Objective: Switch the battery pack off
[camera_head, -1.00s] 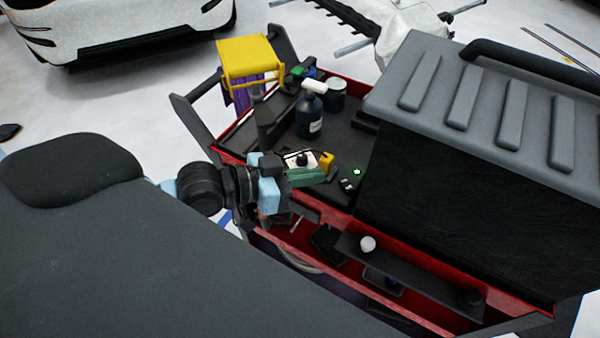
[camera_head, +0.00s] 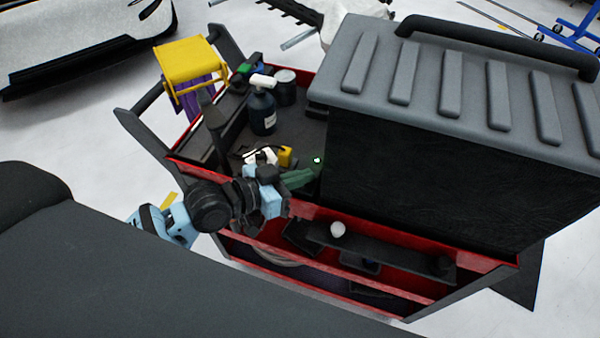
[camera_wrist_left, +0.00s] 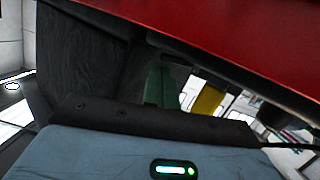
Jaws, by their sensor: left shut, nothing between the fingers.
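The battery pack (camera_head: 317,161) appears as a small dark item with a bright green light, on the cart's top tray beside the big black case. My gripper covers part of it, and its switch cannot be made out. My left gripper (camera_head: 300,180) has green fingers, shut and empty, reaching over the near red edge of the tray. The fingertips are just below the green light in the head view; contact cannot be told. In the left wrist view the green fingers (camera_wrist_left: 160,85) show past my gripper's blue body. My right gripper is not in view.
The black case with a grey ribbed lid (camera_head: 430,140) stands right of the fingers. A yellow item (camera_head: 286,156), a dark spray bottle (camera_head: 262,110) and a dark can (camera_head: 285,87) stand on the tray.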

